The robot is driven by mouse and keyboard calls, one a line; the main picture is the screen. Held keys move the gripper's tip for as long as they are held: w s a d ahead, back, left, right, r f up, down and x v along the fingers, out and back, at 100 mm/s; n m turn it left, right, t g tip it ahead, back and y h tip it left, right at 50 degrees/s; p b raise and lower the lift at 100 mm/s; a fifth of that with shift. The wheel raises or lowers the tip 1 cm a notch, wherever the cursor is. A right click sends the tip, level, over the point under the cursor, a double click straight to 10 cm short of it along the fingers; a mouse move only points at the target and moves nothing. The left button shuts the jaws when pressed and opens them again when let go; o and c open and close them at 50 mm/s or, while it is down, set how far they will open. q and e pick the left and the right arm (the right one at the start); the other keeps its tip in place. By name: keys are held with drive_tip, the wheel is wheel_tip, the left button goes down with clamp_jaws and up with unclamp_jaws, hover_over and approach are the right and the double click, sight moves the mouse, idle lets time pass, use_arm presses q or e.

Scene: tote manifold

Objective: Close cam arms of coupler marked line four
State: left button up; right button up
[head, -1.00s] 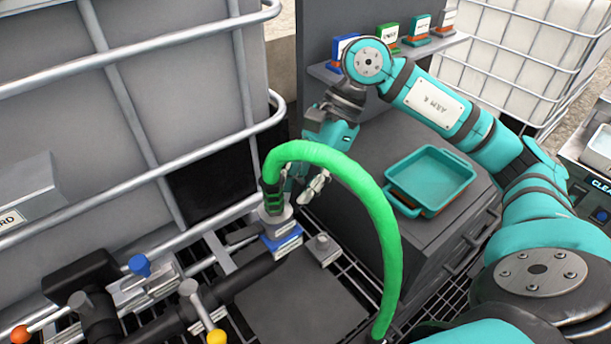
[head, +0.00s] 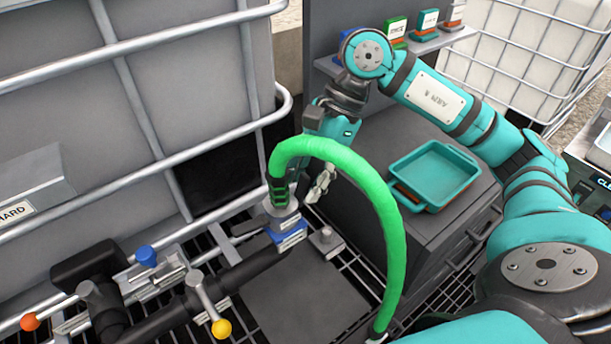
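A green hose (head: 392,242) arches up and over and ends in a grey coupler (head: 281,207). The coupler sits on a fitting with a blue label block (head: 288,240), whose writing is too small to read. My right gripper (head: 318,186) reaches down from behind, just right of the coupler, with a pale finger beside it. The hose partly hides the gripper, so I cannot tell if its fingers touch a cam arm or how far apart they are. The cam arms are not clearly visible. My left gripper is out of view.
A dark pipe manifold (head: 180,309) with blue, yellow and orange handle knobs lies at the lower left. A caged tote (head: 200,95) stands behind it. A teal tray (head: 437,170) rests on a grey cabinet (head: 385,135). Several coloured tags stand on a shelf (head: 425,45).

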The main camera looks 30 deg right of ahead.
drive_tip(key=v, duration=1.2)
drive_tip(key=shift+c, duration=0.9)
